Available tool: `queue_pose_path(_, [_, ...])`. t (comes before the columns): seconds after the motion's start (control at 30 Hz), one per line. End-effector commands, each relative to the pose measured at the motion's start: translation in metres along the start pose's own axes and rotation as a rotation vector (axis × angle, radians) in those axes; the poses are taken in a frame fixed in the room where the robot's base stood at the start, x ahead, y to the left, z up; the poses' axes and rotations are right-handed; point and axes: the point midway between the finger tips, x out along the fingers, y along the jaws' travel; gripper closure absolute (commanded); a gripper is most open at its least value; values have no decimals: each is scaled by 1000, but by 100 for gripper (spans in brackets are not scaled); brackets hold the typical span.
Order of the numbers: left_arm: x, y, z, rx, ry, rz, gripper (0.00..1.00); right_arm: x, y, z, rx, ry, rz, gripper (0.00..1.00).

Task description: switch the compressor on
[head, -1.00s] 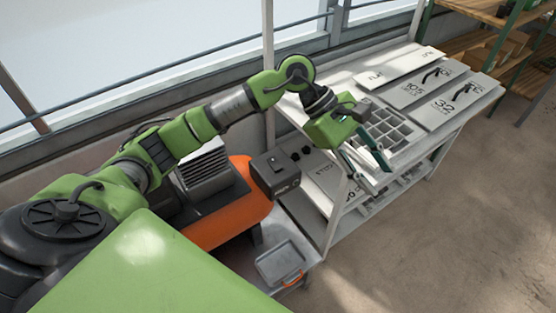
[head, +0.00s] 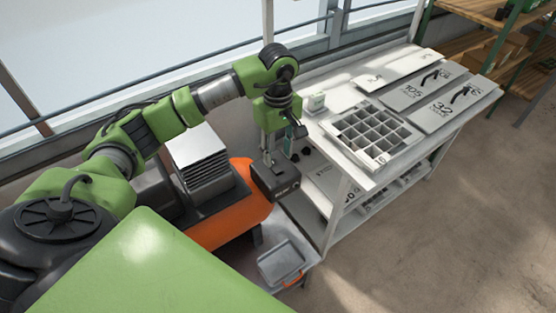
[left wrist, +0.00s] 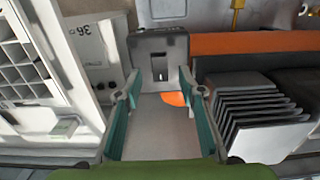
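My left gripper (head: 270,154) is directly above the switch box, fingers pointing down. In the left wrist view the teal fingers of this gripper (left wrist: 158,100) are wide apart and empty. Beyond them is the box (left wrist: 143,46), with a dark upright switch plate (left wrist: 160,67) bearing a small white mark. Whether the fingers touch the box I cannot tell. My right gripper is not in view.
A bench (head: 345,155) to the right holds a seed tray (head: 345,134), a small white-and-green box (head: 316,101) and labelled plates (head: 409,92). Its front leg stands close to the switch box. A grey tray with an orange handle (head: 285,262) lies low in front.

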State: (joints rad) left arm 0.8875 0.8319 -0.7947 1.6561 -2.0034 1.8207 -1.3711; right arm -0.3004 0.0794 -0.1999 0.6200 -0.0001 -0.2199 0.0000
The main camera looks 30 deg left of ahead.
Motion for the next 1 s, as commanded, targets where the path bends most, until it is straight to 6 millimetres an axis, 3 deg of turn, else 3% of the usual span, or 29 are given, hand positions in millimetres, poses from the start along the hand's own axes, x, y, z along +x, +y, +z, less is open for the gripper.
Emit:
queue_pose_path(0.1, [21,-1,0,-1,-2,-4,64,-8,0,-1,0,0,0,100])
queue_pose_path(0.3, [44,0,1,-1,-2,0,64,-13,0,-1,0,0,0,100])
queue_pose_path(0.67, [51,1,0,0,0,2,64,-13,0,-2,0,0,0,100])
queue_pose_path(0.83, [51,1,0,0,-1,1,100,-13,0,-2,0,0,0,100])
queue_pose_path(1.0, [52,1,0,-1,-4,1,100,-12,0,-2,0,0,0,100])
